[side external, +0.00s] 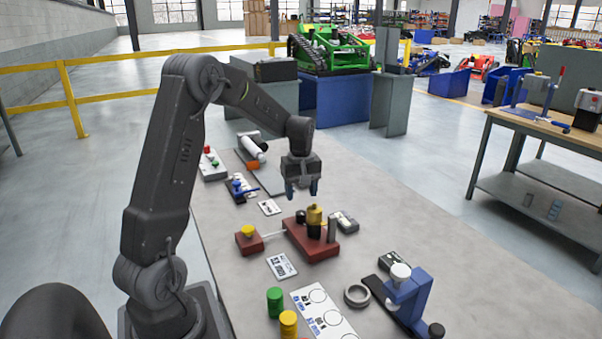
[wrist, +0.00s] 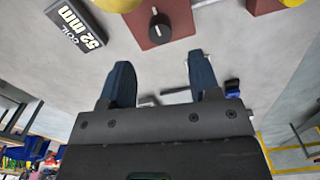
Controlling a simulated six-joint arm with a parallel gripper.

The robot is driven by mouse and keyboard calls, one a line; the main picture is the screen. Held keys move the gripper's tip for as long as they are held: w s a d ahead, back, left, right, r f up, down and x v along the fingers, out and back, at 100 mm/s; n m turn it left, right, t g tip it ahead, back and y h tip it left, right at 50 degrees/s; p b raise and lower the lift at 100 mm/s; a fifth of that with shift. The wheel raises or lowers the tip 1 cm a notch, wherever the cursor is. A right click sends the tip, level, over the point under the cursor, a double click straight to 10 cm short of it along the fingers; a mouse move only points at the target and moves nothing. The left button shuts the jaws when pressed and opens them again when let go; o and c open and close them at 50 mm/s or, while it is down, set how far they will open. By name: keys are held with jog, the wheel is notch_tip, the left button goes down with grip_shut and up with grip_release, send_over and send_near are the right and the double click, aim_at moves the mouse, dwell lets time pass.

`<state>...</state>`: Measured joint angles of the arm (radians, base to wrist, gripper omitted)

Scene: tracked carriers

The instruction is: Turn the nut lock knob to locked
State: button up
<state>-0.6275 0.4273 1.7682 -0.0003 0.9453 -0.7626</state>
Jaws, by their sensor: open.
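A dark round knob with a light mark on its face (wrist: 160,29) sits on a red block in the wrist view. The block (side external: 322,245) stands mid-bench in the side external view, where the dark knob (side external: 300,216) shows beside a yellow-topped post (side external: 315,216). No readable label names the nut lock knob; this dark knob looks the likeliest. Whether its mark means locked, I cannot tell. My gripper (side external: 301,190) is open and empty, pointing down above and behind the block. In the wrist view its fingers (wrist: 160,82) are apart, clear of the knob.
A small red block with a yellow knob (side external: 247,232) joins the larger block by a thin rod. A black coil box marked 52 mm (wrist: 75,25) lies close by. A blue clamp stand (side external: 410,295), a metal ring (side external: 357,295) and green and yellow cylinders stand nearer the camera.

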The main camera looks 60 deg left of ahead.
aim_at(302, 213)
notch_tip(302, 213, up, 6)
jog(key=shift+r, duration=0.15)
dwell(0.3)
jog(key=s+d+r+m+t, duration=0.15)
jog(key=d+r+m, duration=0.3)
jog(key=d, duration=0.45)
jog(key=s+d+r+m+t, duration=0.2)
jog(key=s+d+m+t, duration=0.2)
jog(key=s+d+m, duration=0.7)
jog(key=s+d, duration=0.5)
jog(key=d, duration=0.1)
jog(key=shift+d, duration=0.25)
jog(key=shift+m, duration=0.25)
